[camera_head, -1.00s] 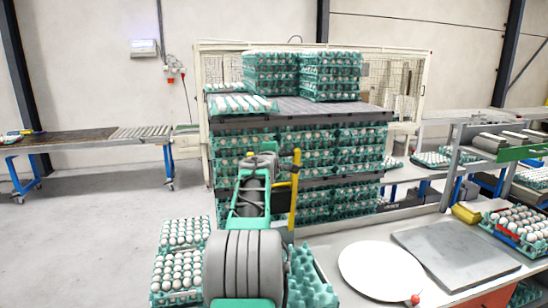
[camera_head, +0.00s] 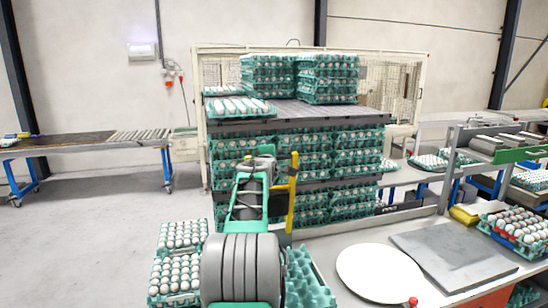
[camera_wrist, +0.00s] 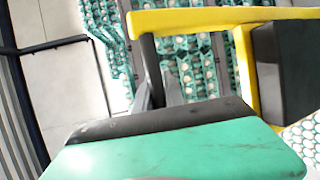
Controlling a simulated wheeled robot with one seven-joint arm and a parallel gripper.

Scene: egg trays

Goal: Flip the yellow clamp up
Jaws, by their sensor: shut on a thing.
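The yellow clamp (camera_head: 292,195) shows in the head view as an upright bar just right of the end of my arm, in front of the stacked egg trays. In the wrist view its yellow arm (camera_wrist: 205,20) runs across the top and bends down at the right beside a dark block. My gripper (camera_wrist: 152,62) shows in the wrist view as dark fingers behind the green and black wrist housing, reaching up to the left part of the yellow arm. It is shut on the clamp. The exact contact is partly hidden, and my arm covers the fingers in the head view.
Egg trays (camera_head: 180,268) lie at lower left. A table with a white disc (camera_head: 380,272) and grey plate (camera_head: 452,248) is at right.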

